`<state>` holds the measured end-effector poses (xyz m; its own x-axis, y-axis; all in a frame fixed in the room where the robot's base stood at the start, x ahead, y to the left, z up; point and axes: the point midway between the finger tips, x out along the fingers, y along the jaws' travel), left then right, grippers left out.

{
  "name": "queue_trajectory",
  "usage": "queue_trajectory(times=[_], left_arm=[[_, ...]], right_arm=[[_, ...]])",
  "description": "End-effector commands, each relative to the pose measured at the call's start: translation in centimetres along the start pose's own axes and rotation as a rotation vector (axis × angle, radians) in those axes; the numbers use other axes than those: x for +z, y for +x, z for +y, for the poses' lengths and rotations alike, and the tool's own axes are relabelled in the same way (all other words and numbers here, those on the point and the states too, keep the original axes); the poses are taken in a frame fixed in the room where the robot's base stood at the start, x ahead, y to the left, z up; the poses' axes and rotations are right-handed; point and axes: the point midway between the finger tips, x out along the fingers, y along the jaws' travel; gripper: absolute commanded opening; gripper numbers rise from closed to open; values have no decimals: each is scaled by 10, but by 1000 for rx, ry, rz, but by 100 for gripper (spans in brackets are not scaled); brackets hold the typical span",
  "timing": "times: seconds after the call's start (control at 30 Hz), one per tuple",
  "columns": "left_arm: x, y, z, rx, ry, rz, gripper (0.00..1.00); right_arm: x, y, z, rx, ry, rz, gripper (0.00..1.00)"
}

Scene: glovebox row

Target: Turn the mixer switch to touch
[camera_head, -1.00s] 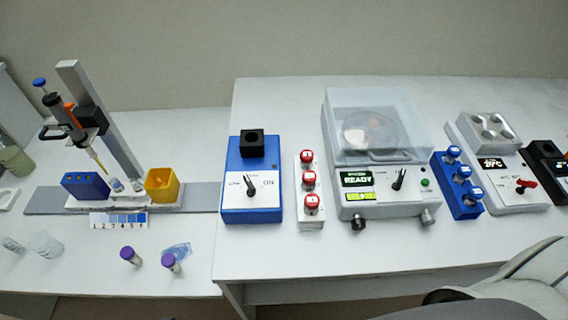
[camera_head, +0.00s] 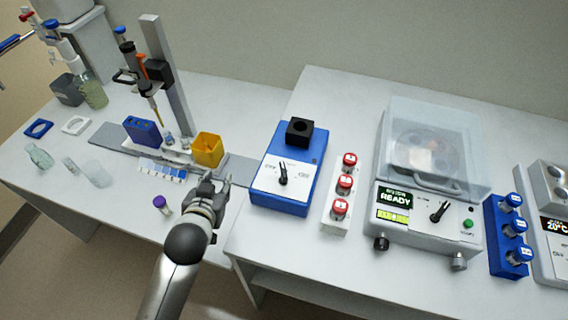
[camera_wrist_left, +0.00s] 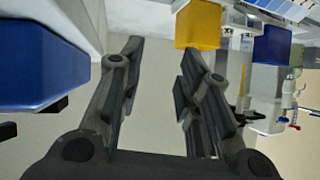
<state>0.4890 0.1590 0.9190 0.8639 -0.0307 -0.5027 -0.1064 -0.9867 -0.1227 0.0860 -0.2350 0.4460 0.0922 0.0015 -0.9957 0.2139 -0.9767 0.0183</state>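The mixer is a blue box (camera_head: 284,204) with a black cup holder (camera_head: 299,131) on top and a white switch panel (camera_head: 300,178). Its black switch knob (camera_head: 283,174) points upward, between the labels at left and right. My left gripper (camera_head: 219,180) is left of the mixer, over the edge of the lower bench, apart from the box. In the left wrist view its two fingers (camera_wrist_left: 156,85) are spread with nothing between them. The mixer's blue side shows at the left of that view (camera_wrist_left: 40,60). My right gripper is not in view.
A rack of red-capped tubes (camera_head: 334,220) stands right of the mixer, then a centrifuge (camera_head: 425,220) with a clear lid. A yellow box (camera_head: 208,149) and a pipette stand (camera_head: 170,80) are behind my left gripper. A purple-capped tube (camera_head: 160,203) stands to its left.

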Motion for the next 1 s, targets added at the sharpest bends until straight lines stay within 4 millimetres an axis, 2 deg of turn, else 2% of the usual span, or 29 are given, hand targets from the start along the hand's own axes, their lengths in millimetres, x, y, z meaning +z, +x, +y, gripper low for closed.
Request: queue_trajectory(times=[0.03, 0.07, 0.13, 0.23, 0.3, 0.4, 0.5, 0.6, 0.67, 0.73, 0.8, 0.87, 0.93, 1.0], left_arm=[[-28, 4, 4, 4, 7, 84, 32], [-46, 6, 7, 7, 11, 141, 32], [-94, 6, 18, 23, 27, 294, 32], [-175, -7, 43, 78, 65, 561, 32], [-227, -27, 67, 139, 107, 750, 32], [-284, -66, 107, 254, 190, 1000, 32], [-321, -112, 152, 400, 303, 1221, 32], [-336, -157, 199, 573, 453, 1404, 32], [-334, -181, 225, 686, 560, 1489, 32], [-322, -204, 253, 827, 703, 1562, 32], [-304, -220, 277, 969, 864, 1601, 32], [-283, -227, 293, 1089, 1018, 1604, 32], [-257, -227, 304, 1222, 1209, 1568, 32], [-229, -220, 307, 1346, 1411, 1487, 32]], right_arm=[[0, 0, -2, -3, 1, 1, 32], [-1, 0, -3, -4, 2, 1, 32], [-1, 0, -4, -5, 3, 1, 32], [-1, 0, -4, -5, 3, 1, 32], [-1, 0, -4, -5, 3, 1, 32], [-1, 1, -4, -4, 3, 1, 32], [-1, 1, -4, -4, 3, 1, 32], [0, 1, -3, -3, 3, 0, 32], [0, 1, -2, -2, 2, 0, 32], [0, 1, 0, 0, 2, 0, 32], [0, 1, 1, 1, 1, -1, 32], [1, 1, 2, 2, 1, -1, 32], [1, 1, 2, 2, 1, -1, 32], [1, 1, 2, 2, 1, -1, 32]])
